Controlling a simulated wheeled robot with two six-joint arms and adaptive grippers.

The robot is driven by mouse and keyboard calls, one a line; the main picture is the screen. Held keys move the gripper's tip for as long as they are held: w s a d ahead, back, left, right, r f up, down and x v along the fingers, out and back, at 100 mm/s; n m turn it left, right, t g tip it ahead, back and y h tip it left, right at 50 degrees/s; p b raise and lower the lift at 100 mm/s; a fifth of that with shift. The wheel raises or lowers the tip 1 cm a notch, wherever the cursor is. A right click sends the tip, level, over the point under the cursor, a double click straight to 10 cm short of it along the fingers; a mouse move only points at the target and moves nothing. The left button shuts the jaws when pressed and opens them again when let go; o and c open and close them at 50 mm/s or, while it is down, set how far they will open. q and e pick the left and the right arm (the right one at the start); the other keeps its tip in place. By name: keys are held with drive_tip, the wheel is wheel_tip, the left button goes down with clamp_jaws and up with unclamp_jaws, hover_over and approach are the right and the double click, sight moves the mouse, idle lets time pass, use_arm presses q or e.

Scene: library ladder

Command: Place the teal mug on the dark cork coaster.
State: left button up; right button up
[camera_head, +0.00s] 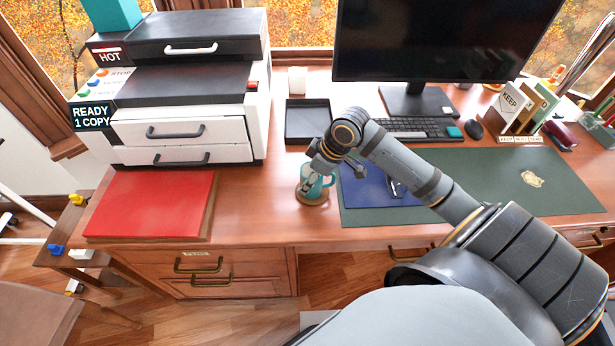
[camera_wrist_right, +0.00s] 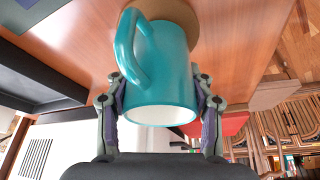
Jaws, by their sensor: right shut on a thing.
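The teal mug (camera_head: 318,186) is upright near the desk's front edge, left of the green desk mat. In the right wrist view the mug (camera_wrist_right: 165,75) fills the middle, its open rim toward the camera and its handle at upper left. My right gripper (camera_wrist_right: 160,110) is shut on the mug, one finger on each side; it also shows in the head view (camera_head: 325,170). The round brown cork coaster (camera_head: 311,199) lies under the mug, and its edge shows past the mug's base in the right wrist view (camera_wrist_right: 184,12). I cannot tell whether mug and coaster touch. My left gripper is not in view.
A black tray (camera_head: 308,137) lies behind the mug. A blue folder (camera_head: 365,190) on the green mat (camera_head: 470,180) is to its right. A red book (camera_head: 150,204) and a printer (camera_head: 185,130) stand left. Bare desk lies between the book and coaster.

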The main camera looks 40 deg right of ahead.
drive_tip(key=shift+s+f, duration=0.1)
drive_tip(key=shift+f, duration=0.05)
drive_tip(key=o, duration=1.3)
drive_tip(key=shift+a, duration=0.1)
drive_tip(key=shift+o, duration=0.2)
drive_tip(key=shift+w, duration=0.25)
drive_tip(key=shift+d+r, duration=0.2)
drive_tip(key=shift+r, duration=0.15)
drive_tip(key=p+v, duration=1.1)
drive_tip(key=p, duration=0.1)
drive_tip(key=shift+r, duration=0.15)
drive_tip(key=shift+w, duration=0.15)
